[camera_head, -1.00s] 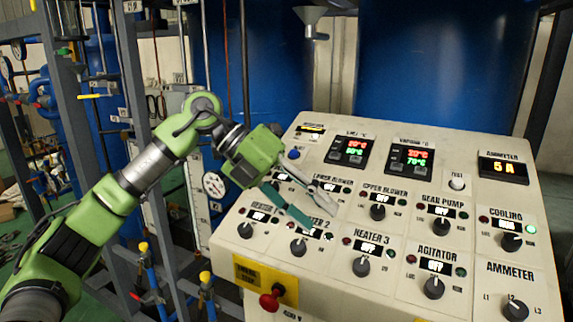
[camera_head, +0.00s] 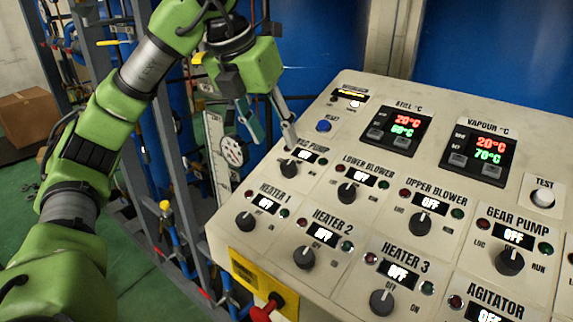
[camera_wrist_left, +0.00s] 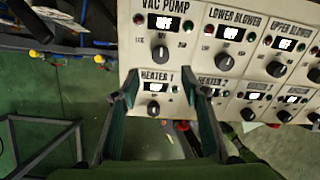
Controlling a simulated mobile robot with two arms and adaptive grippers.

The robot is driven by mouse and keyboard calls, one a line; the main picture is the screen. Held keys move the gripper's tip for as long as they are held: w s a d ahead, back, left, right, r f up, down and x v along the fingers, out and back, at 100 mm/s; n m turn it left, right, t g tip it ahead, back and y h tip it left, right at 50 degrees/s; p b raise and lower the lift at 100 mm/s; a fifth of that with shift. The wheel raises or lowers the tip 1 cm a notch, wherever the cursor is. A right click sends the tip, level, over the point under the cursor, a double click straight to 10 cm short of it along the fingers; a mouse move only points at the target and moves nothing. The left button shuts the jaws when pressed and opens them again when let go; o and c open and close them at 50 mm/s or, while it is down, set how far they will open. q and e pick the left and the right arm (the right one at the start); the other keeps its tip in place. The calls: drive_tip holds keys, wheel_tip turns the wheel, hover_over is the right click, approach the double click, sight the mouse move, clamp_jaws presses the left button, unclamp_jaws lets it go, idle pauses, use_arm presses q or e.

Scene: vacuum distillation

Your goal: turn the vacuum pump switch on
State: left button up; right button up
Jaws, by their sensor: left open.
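The vacuum pump switch is the dark rotary knob (camera_wrist_left: 160,53) under the VAC PUMP label in the left wrist view. The display above it (camera_wrist_left: 163,23) reads OFF, and this display also shows in the head view (camera_head: 304,156). My left gripper (camera_head: 272,138) hangs at the panel's left edge, close to the VAC PUMP label, with one finger in front of part of it. In the left wrist view the gripper (camera_wrist_left: 159,92) is open and empty, its fingers either side of the HEATER 1 knob, with the vacuum pump knob beyond the tips. My right gripper is not in view.
The sloped control panel (camera_head: 350,125) carries several similar knobs close by, including HEATER 1 (camera_head: 245,221), LOWER BLOWER (camera_head: 346,192) and HEATER 2 (camera_head: 304,258). A red emergency knob (camera_head: 266,308) sticks out in front. Blue pipework and a gauge (camera_head: 232,151) stand left of the panel.

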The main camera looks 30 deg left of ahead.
sight(287, 165)
use_arm(q)
drive_tip(key=p+x, duration=0.1)
drive_tip(key=x, duration=0.6)
drive_tip(key=shift+w+f, duration=0.25)
drive_tip(key=shift+f, duration=0.05)
drive_tip(key=shift+w+f, duration=0.1)
drive_tip(key=shift+f, duration=0.2)
drive_tip(key=shift+w+f, duration=0.15)
drive_tip(key=shift+f, duration=0.15)
drive_tip(key=c, duration=1.1)
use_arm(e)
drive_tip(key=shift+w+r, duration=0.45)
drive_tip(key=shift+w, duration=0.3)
